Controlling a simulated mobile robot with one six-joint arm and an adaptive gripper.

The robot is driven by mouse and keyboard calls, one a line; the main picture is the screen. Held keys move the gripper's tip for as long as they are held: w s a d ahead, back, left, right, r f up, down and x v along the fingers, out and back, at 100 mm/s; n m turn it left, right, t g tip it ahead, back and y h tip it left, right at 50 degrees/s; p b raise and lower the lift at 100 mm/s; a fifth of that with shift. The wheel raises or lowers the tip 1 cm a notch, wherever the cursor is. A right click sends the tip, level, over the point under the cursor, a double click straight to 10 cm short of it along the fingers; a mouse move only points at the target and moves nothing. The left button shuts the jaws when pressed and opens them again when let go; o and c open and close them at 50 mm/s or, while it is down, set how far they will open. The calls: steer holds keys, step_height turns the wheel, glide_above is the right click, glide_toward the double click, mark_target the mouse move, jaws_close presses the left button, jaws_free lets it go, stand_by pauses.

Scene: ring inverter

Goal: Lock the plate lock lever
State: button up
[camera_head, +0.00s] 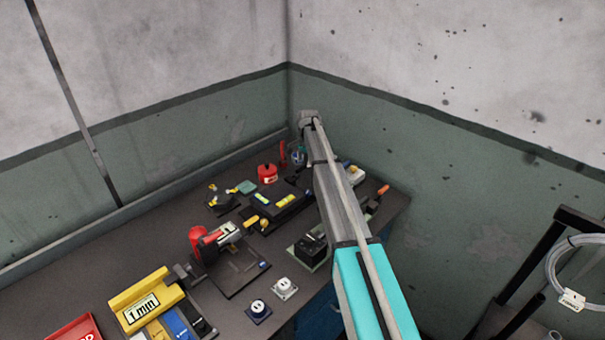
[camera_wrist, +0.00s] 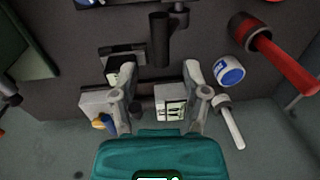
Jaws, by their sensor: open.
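I cannot pick out the plate lock lever with certainty in either view. In the head view, a device with a red handle (camera_head: 214,237) stands beside a flat black plate (camera_head: 240,272) on the bench. A dark block with yellow-green labels (camera_head: 280,205) lies farther back, with a small yellow part (camera_head: 262,223) in front of it. In the wrist view my gripper (camera_wrist: 160,92) is open, its two grey fingers apart. A dark upright cylinder (camera_wrist: 159,38) and a white box with a printed label (camera_wrist: 170,103) show near the fingers.
The bench (camera_head: 80,275) runs along the left wall into the corner. A yellow "1 mm" block (camera_head: 146,300), two small sockets (camera_head: 285,288) and a red can (camera_head: 267,174) stand on it. The wrist view shows a blue-white roll (camera_wrist: 230,71) and red handle (camera_wrist: 286,68).

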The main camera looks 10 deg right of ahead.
mark_target(304, 166)
steer(key=shift+w+a+f+b, duration=0.1)
steer(key=shift+f+b, duration=0.8)
steer(key=shift+f, duration=0.15)
steer(key=shift+w+a+f+b, duration=0.1)
steer(key=shift+f+b, duration=0.8)
steer(key=shift+f, duration=0.1)
jaws_close()
